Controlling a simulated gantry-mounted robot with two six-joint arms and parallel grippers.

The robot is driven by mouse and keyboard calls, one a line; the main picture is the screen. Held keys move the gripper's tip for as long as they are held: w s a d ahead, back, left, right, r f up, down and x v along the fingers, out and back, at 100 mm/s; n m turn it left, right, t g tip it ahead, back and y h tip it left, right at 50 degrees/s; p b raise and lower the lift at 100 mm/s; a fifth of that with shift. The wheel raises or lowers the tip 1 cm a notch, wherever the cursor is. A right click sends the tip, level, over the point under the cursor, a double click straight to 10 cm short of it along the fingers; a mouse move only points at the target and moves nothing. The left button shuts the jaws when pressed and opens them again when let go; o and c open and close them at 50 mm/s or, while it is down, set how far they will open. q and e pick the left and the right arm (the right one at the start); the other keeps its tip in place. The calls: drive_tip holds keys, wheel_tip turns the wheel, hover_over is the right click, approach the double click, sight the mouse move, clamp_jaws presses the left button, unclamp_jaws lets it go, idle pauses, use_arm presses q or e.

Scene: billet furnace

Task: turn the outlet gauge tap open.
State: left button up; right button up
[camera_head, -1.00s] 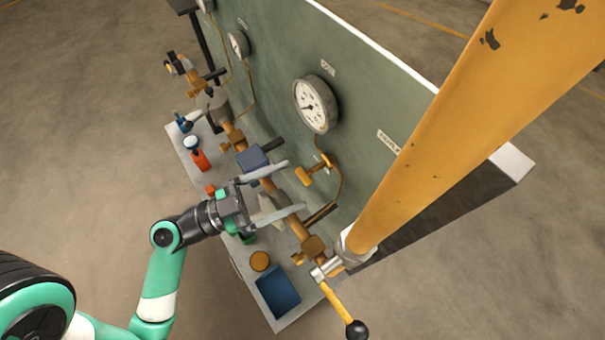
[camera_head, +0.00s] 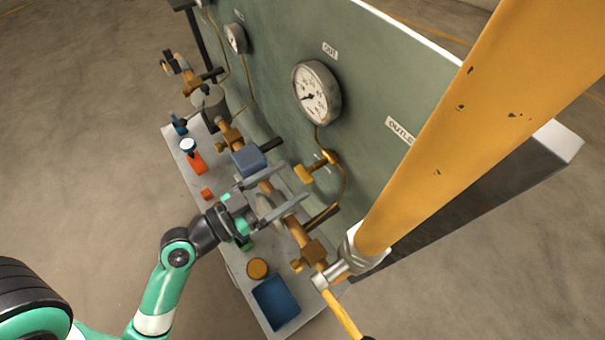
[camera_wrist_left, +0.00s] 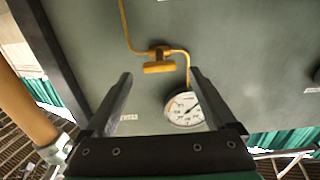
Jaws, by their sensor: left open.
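The outlet gauge tap (camera_head: 304,175) is a small yellow tap on a thin yellow pipe, below the round white gauge marked OUT (camera_head: 316,93) on the green panel. In the left wrist view the tap (camera_wrist_left: 158,67) shows its handle as a short bar lying across the picture. My left gripper (camera_head: 293,183) is open, in front of and just below the tap in the head view. In the wrist view its fingers (camera_wrist_left: 162,76) stand on either side of the tap's line, with clear space around the handle. Nothing is between the fingertips. My right gripper is not in view.
A copper pipe with valves runs along the bench behind my left gripper. A blue tray (camera_head: 276,303), a yellow round piece (camera_head: 258,268) and an orange bottle (camera_head: 195,162) are on the bench. A thick yellow pole (camera_head: 450,150) crosses the right side.

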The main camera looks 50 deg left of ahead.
sight(299, 175)
use_arm(q)
drive_tip(key=w+p, duration=0.1)
drive_tip(key=w, duration=0.3)
drive_tip(key=shift+w+d+r, duration=0.1)
drive_tip(key=shift+w+r, duration=0.05)
drive_tip(key=shift+w, duration=0.1)
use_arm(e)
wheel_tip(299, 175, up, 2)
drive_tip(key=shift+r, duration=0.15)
use_arm(q)
drive_tip(key=shift+c, duration=0.3)
drive_tip(key=c, duration=1.3)
